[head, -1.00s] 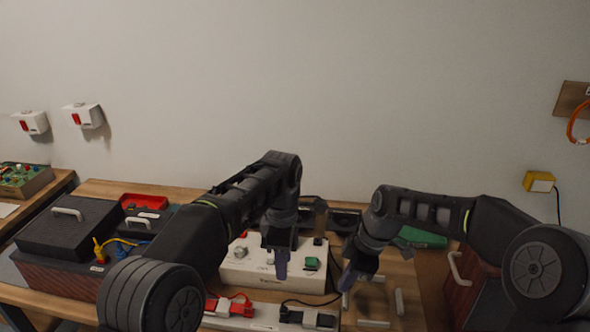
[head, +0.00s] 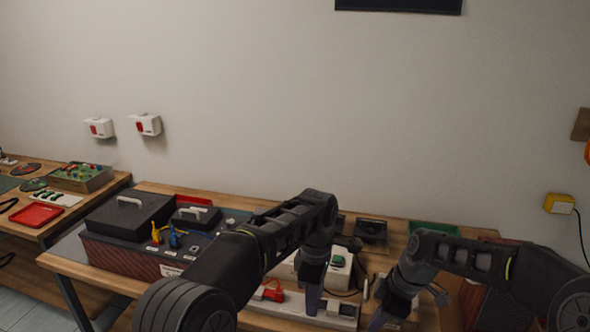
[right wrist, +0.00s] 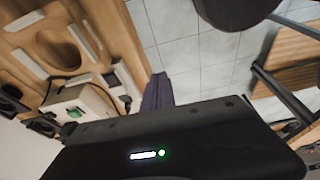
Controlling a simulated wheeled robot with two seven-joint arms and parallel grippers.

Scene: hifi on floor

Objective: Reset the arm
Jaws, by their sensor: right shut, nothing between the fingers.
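My left gripper (head: 312,297) hangs pointing down over the front of the bench, beside the white box with the green button (head: 338,261). Its purple fingers look narrow, and the gap between them does not show. My right gripper (head: 382,318) points down at the bottom of the head view, right of the left one and partly cut off. In the right wrist view its purple fingers (right wrist: 158,92) are together with nothing between them, seen against the tiled floor.
The wooden bench (head: 68,264) carries a black-lidded case (head: 130,215), a red connector (head: 270,291) on a white strip, and a green item (head: 432,229). A second bench (head: 115,184) stands left. Two white wall boxes (head: 146,124) hang behind.

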